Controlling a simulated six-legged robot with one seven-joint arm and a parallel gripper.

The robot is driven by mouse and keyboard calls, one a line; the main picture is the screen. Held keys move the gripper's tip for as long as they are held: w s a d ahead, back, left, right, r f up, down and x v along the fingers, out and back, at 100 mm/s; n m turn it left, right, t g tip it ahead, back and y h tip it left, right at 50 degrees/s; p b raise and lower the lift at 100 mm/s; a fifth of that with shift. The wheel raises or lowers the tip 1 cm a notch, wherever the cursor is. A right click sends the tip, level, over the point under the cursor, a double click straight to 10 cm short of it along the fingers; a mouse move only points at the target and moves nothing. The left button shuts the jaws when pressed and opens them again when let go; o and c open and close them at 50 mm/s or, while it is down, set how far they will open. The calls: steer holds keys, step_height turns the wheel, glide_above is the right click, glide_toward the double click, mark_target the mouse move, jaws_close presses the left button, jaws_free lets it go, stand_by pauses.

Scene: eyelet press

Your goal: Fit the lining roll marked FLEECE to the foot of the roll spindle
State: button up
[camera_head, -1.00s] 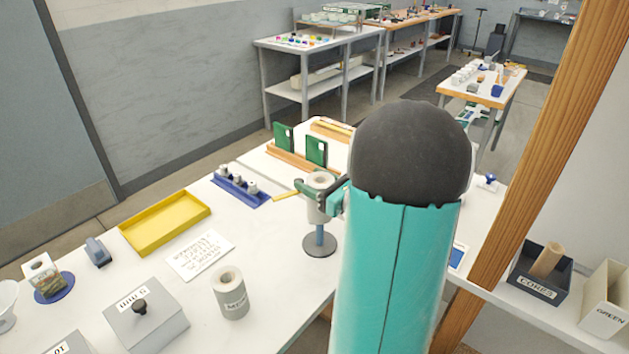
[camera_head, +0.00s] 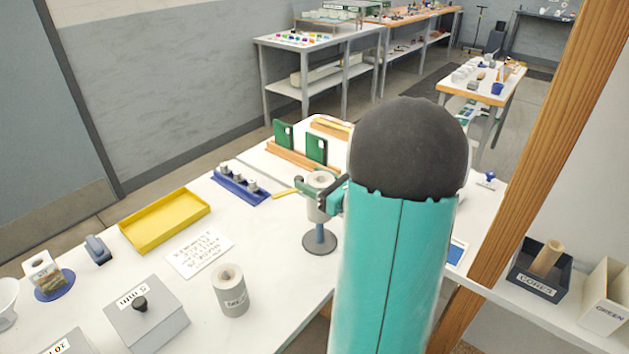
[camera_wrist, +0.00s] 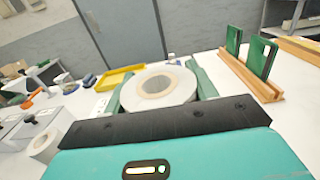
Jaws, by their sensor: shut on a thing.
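A white roll (camera_head: 318,211) is between the jaws of my gripper (camera_head: 320,195), which is shut on it. The roll stands upright, and no label on it is readable. The spindle has a round grey foot (camera_head: 320,244) and a blue post (camera_head: 319,232), which shows between the foot and the roll's underside. The roll is in line above the foot and clear of it. I cannot tell whether the post enters its core. In the wrist view the roll (camera_wrist: 158,84) shows its open top between my green fingers. My arm hides the bench to the right.
A second pale roll (camera_head: 231,291) with an unclear label stands at the front. A printed card (camera_head: 198,252), a yellow tray (camera_head: 165,221), a blue peg rack (camera_head: 240,187) and a wooden rack with green plates (camera_head: 303,158) surround the spindle. A wooden post (camera_head: 530,150) rises at right.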

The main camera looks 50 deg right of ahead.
mark_target(314, 210)
steer(key=shift+f, duration=4.9)
stand_by(1.3)
steer(key=o, duration=1.1)
steer(key=shift+o, duration=0.2)
steer(key=shift+r, duration=2.5)
